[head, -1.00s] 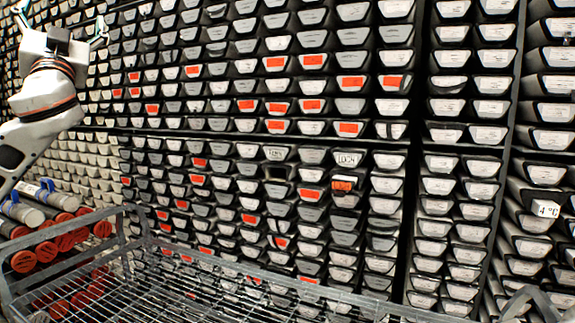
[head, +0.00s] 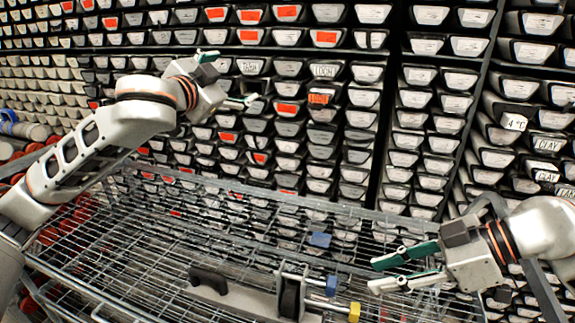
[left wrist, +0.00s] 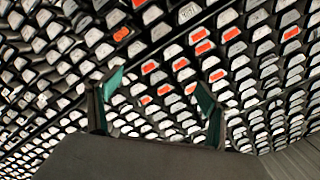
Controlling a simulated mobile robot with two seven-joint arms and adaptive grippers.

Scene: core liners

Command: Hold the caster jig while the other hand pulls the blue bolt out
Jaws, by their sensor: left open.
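The caster jig lies on the wire cart at the bottom centre of the head view: a light plate (head: 240,300) with a dark handle and a dark caster wheel (head: 290,297). A blue bolt (head: 331,286) and a yellow bolt (head: 354,311) stick out of its right side. My left gripper (head: 228,80) is open and empty, raised before the shelves, well above the jig; its spread fingers also show in the left wrist view (left wrist: 158,92). My right gripper (head: 374,275) is open and empty, pointing left, a little right of the blue bolt and apart from it.
A small blue block (head: 320,239) sits farther back on the cart. The cart's grey rim (head: 250,188) runs before a wall of labelled core boxes (head: 430,77). Red-ended tubes (head: 48,236) lie at the left. The wire mesh (head: 150,245) left of the jig is clear.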

